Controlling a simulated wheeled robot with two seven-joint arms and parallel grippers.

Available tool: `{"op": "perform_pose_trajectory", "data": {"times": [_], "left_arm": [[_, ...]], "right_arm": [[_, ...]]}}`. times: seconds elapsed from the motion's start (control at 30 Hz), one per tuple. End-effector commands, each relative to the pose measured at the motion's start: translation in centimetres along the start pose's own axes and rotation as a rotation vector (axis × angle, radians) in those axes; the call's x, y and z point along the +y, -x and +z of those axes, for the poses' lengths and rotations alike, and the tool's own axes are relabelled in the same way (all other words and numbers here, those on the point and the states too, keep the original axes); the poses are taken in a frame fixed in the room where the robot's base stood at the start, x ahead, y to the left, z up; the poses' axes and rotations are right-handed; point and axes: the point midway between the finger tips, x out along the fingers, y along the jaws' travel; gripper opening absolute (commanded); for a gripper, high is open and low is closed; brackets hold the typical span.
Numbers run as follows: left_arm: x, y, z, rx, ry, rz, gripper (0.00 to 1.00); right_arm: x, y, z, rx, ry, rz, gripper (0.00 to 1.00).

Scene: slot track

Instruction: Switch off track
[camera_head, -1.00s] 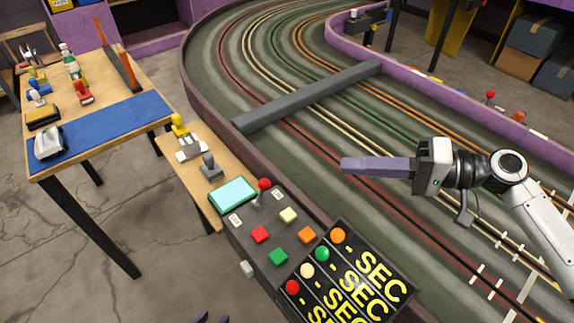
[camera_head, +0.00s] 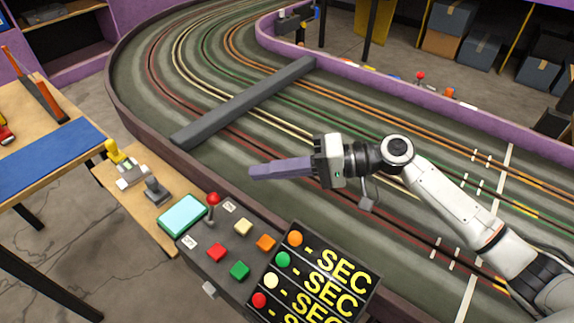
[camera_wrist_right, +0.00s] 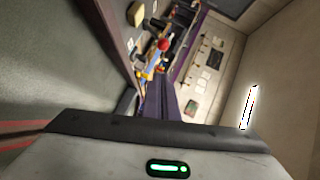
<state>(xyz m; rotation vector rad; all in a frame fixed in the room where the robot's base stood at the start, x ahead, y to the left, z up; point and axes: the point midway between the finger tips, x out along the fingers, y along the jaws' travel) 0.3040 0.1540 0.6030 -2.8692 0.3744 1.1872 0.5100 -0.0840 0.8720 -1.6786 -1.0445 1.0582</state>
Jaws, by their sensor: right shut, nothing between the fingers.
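A slot track (camera_head: 215,60) with coloured lanes curves across the head view. Its control box (camera_head: 222,262) stands at the near edge, with a red-knobbed lever (camera_head: 213,199), a pale cyan screen (camera_head: 182,215) and red, green, cream and orange buttons. My right gripper (camera_head: 252,173) is shut and empty, its purple fingers pointing left over the track, up and to the right of the lever and apart from it. In the right wrist view the shut fingers (camera_wrist_right: 161,92) point toward a blurred red ball-shaped knob; I cannot tell which lever that is. My left gripper is out of view.
A grey bridge bar (camera_head: 245,102) spans the track beyond my right gripper. A board with "SEC" lettering (camera_head: 318,280) adjoins the control box. A small wooden shelf (camera_head: 135,205) holds hand controllers. A table with a blue mat (camera_head: 45,160) stands at left.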

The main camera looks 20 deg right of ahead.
Motion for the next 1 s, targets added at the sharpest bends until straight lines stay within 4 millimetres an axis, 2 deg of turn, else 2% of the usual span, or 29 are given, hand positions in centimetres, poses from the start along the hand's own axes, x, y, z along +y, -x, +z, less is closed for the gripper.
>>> {"op": "perform_pose_trajectory", "data": {"times": [0.13, 0.33, 0.5, 0.83, 1.0], "left_arm": [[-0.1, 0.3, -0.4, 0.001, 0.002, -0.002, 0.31], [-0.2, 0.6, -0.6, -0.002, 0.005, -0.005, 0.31], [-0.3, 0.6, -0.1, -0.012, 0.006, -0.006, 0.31], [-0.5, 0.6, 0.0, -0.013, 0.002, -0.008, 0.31], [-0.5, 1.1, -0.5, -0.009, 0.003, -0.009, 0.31]], "right_arm": [[-0.2, -3.1, -0.1, 0.0, 0.001, -0.002, 0.0], [-0.1, -5.2, 2.0, -0.001, 0.001, 0.001, 0.0], [0.0, -5.9, 2.8, 0.0, 0.001, 0.001, 0.0], [0.0, -6.0, 2.9, 0.0, 0.001, 0.001, 0.0], [-1.2, -6.3, 3.3, 0.0, 0.001, -0.002, 0.0]]}}
